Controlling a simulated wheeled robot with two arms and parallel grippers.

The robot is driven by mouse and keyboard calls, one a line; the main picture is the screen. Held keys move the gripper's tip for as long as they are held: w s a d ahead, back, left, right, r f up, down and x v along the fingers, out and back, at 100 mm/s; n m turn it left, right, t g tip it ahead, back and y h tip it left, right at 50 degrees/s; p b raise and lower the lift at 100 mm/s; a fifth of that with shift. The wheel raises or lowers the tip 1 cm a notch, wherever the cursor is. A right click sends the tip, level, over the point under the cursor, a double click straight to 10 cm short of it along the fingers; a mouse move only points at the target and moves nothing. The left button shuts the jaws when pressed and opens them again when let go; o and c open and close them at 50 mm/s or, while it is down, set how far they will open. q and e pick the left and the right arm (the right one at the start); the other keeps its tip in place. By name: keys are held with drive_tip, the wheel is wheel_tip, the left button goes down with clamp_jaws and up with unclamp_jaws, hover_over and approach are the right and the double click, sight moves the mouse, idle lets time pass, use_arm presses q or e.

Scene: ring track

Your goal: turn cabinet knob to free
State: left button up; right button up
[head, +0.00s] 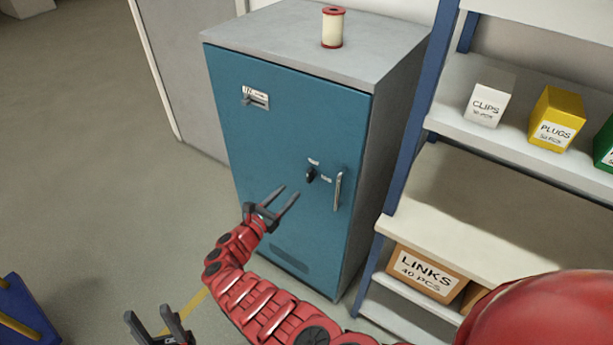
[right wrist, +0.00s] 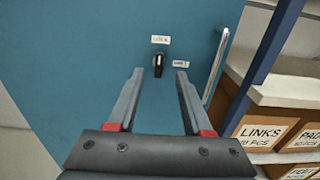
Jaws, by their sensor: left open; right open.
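The blue cabinet (head: 270,120) stands in the middle of the head view. Its black knob (head: 311,174) is on the door, left of the upright metal handle (head: 338,190). In the right wrist view the knob (right wrist: 158,65) stands upright, under a label (right wrist: 160,39) that seems to read LOCK. A second label (right wrist: 180,63), too small to read surely, is right of the knob. My right gripper (head: 290,191) is open in front of the door, its fingers pointing toward the knob without gripping it. My left gripper (head: 147,312) is open and empty, low at the left.
A spool (head: 332,28) stands on the cabinet top. A slotted plate (head: 255,98) is high on the door. The shelf unit (head: 460,215) at right holds boxes, including the LINKS box (head: 425,273). A blue object (head: 25,312) is at bottom left.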

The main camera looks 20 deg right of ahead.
sight(308, 173)
drive_tip(key=b+x, duration=0.2)
drive_tip(key=x, duration=0.3)
drive_tip(key=b+x, duration=0.3)
drive_tip(key=x, duration=0.2)
drive_tip(key=shift+f, duration=0.25)
drive_tip(key=shift+w+d+r, duration=0.15)
drive_tip(key=shift+w+d, duration=0.05)
drive_tip(key=shift+w, duration=0.05)
drive_tip(key=shift+c, duration=0.3)
clamp_jaws()
